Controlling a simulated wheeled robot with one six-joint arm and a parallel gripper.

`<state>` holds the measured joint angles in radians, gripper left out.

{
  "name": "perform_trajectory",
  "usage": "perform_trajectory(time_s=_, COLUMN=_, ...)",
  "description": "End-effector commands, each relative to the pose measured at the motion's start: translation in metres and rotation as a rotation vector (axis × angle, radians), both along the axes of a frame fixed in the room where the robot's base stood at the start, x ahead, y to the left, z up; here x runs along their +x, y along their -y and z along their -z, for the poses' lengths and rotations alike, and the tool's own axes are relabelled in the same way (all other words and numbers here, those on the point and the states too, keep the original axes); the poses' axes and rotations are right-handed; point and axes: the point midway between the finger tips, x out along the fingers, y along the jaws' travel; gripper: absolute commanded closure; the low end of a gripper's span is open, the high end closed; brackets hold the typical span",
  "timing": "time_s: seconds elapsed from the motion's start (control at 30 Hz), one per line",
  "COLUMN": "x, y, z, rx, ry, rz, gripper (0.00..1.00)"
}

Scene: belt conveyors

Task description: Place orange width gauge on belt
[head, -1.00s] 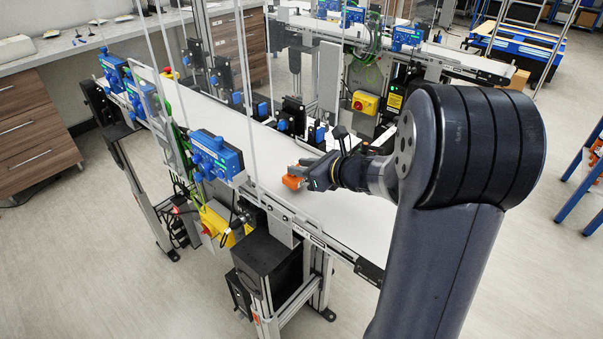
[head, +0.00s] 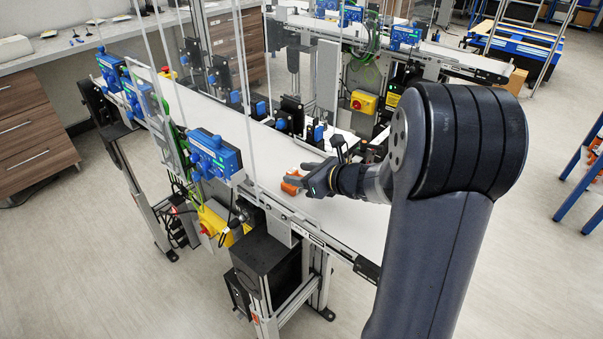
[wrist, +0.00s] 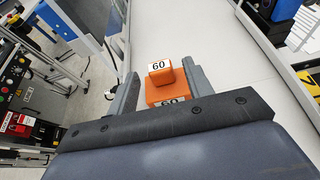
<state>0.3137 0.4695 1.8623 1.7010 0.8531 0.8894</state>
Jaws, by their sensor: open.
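The orange width gauge (head: 290,184) rests on the white belt (head: 245,130) near its front end. In the wrist view the gauge (wrist: 165,83) is a stepped orange block with white labels reading 60. My gripper (head: 305,178) is low over the belt at the gauge. The gauge's near end is partly hidden by the gripper body.
Blue sensor boxes (head: 214,155) and clear upright panels line the belt's left side. Black devices (head: 292,112) stand along its far right side. A yellow box with a red button (head: 215,226) hangs below the left edge. The belt around the gauge is clear.

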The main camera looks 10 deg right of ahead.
Motion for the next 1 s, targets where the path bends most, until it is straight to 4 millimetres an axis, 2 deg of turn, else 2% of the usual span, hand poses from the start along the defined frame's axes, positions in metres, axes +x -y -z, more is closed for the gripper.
perform_trajectory(time_s=0.2, x=-0.002, y=0.002, z=-0.005, rx=0.0, ry=0.001, rz=0.001, gripper=0.52)
perform_trajectory(time_s=0.7, x=-0.073, y=0.055, z=-0.041, rx=-0.001, ry=0.002, rz=0.005, gripper=0.52)
perform_trajectory(time_s=1.0, x=-0.09, y=0.065, z=-0.049, rx=0.0, ry=0.001, rz=0.001, gripper=0.52)
